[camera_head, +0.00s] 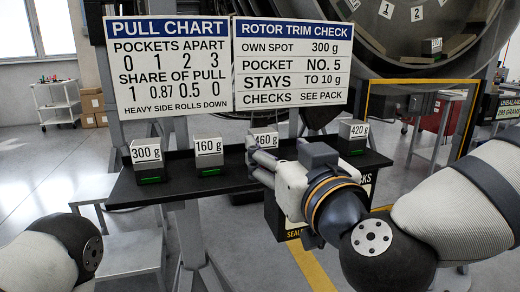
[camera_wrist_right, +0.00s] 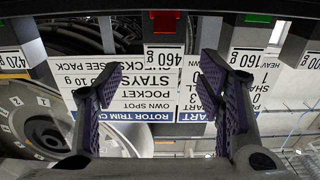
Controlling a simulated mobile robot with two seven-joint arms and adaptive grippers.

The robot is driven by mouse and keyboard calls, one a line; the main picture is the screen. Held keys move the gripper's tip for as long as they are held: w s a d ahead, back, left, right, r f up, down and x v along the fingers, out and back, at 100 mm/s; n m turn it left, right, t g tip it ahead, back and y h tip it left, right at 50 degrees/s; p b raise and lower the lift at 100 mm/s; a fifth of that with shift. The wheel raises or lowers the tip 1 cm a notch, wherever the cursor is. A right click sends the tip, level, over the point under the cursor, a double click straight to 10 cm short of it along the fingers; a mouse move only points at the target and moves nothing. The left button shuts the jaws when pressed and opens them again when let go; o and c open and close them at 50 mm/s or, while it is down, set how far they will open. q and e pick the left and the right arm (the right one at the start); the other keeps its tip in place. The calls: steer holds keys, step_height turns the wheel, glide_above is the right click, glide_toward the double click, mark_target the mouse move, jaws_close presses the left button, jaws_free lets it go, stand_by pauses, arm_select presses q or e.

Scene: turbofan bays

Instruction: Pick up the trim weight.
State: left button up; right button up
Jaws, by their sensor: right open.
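Several dark block weights with white labels stand in a row on a black shelf (camera_head: 222,180): 300 g (camera_head: 146,153), 160 g (camera_head: 208,150), 460 g (camera_head: 265,138) and 420 g (camera_head: 352,132). The frames do not show which one is called the trim weight. My right gripper (camera_head: 255,160) is in front of the 460 g block and partly hides it. In the right wrist view, which is upside down, the open, empty fingers (camera_wrist_right: 158,85) spread to either side of the 460 g block (camera_wrist_right: 163,50), which shows a red light. My left gripper is out of view.
Two signs, a pull chart (camera_head: 168,65) and a rotor trim check board (camera_head: 293,62), stand close behind the shelf. Another small block (camera_head: 432,46) sits inside the large round rotor casing (camera_head: 385,60). A yellow-edged frame (camera_head: 367,100) stands at right.

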mark_target(266, 140)
steer(key=b+x, duration=0.1)
steer(key=x, duration=0.6)
steer(key=shift+w+a+f, duration=0.15)
steer(key=shift+a+f, duration=0.05)
steer(key=shift+a, duration=0.05)
steer(key=shift+r, duration=0.1)
jaws_close()
